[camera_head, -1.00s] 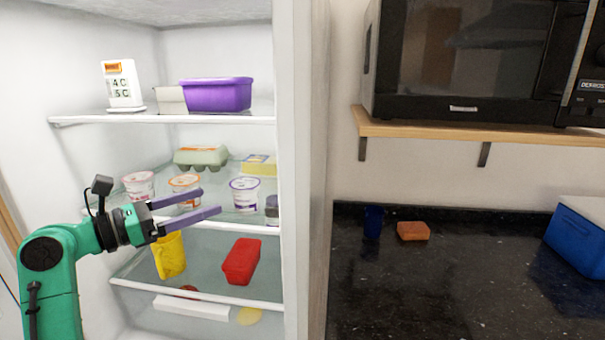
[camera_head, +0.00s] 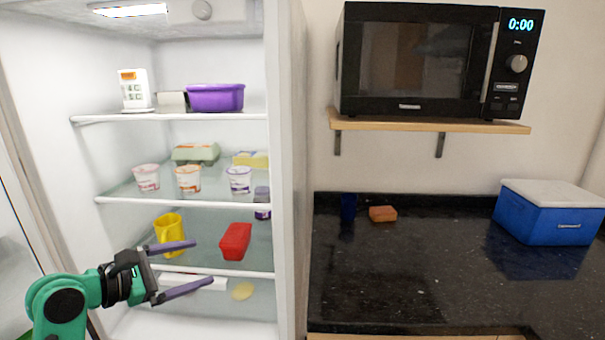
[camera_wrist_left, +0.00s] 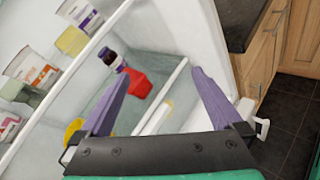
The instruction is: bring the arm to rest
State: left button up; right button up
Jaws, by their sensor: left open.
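My left gripper (camera_head: 190,269) is open and empty in front of the open fridge's lower shelves, in the head view. Its purple fingers point right and overlap the lowest part of the fridge in the picture. A yellow mug (camera_head: 168,229) is just above the fingers in the picture, and a red container (camera_head: 236,241) is to their right. In the left wrist view the two spread fingers (camera_wrist_left: 160,100) have nothing between them that they touch; the red container (camera_wrist_left: 139,83) shows beyond them. My right gripper is not in view.
The fridge shelves (camera_head: 180,202) hold several cups, an egg carton (camera_head: 195,152) and a purple tub (camera_head: 216,98). To the right, a dark counter (camera_head: 410,270) bears a blue cooler (camera_head: 547,213), a sponge (camera_head: 383,214) and a blue cup (camera_head: 348,207). A microwave (camera_head: 420,60) sits on a wall shelf.

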pick_arm(q)
jog(key=s+f+m+g+y, duration=0.25)
jog(key=s+f+m, duration=0.3)
jog(key=f, duration=0.45)
jog(key=s+f+m+g+y, duration=0.25)
jog(key=s+f+m, duration=0.35)
jog(key=f, duration=0.4)
jog(key=s+f+m+g+y, duration=0.2)
jog(key=s+f+m+y, duration=0.3)
jog(key=s+m, duration=0.7)
notch_tip(320, 180, down, 23)
jog(key=s+g+h, duration=0.1)
jog(key=s+g, duration=0.1)
jog(key=s+a+f+m+g, duration=0.1)
jog(key=s+a+f, duration=0.2)
jog(key=s+f, duration=1.3)
jog(key=shift+s+a, duration=0.15)
jog(key=shift+s, duration=0.45)
